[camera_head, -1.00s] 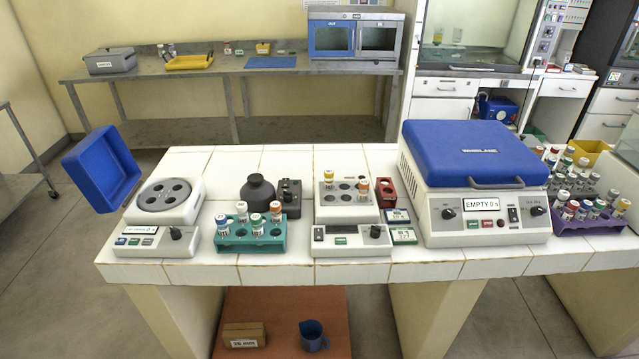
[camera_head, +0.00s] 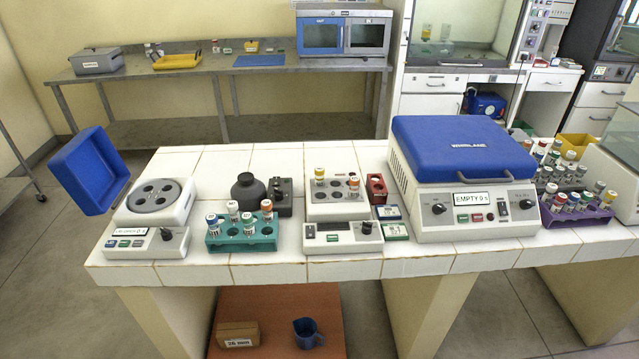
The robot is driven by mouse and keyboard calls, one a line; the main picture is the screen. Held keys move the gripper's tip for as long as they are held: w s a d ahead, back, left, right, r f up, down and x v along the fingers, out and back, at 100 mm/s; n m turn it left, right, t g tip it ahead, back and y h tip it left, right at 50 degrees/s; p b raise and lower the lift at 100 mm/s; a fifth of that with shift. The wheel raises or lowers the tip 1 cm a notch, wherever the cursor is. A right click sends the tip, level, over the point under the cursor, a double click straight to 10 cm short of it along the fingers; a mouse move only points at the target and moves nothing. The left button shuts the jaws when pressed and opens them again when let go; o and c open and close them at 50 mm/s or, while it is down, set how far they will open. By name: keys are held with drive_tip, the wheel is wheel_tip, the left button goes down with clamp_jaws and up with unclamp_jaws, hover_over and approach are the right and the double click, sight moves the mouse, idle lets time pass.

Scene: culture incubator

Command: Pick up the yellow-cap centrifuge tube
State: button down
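A yellow-cap tube (camera_head: 319,176) stands upright in the left back part of a light grey block device (camera_head: 334,207) at the middle of the white tiled bench. Orange-cap and other tubes (camera_head: 353,186) stand in the same block to its right. The lower part of each tube is hidden in its hole. My gripper is not in view.
A teal rack (camera_head: 243,246) with several tubes stands left of the block. A round-top device (camera_head: 155,199) with an open blue lid (camera_head: 88,172) is further left. A red rack (camera_head: 376,188), a blue-lidded centrifuge (camera_head: 462,150) and a purple rack (camera_head: 580,216) are to the right.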

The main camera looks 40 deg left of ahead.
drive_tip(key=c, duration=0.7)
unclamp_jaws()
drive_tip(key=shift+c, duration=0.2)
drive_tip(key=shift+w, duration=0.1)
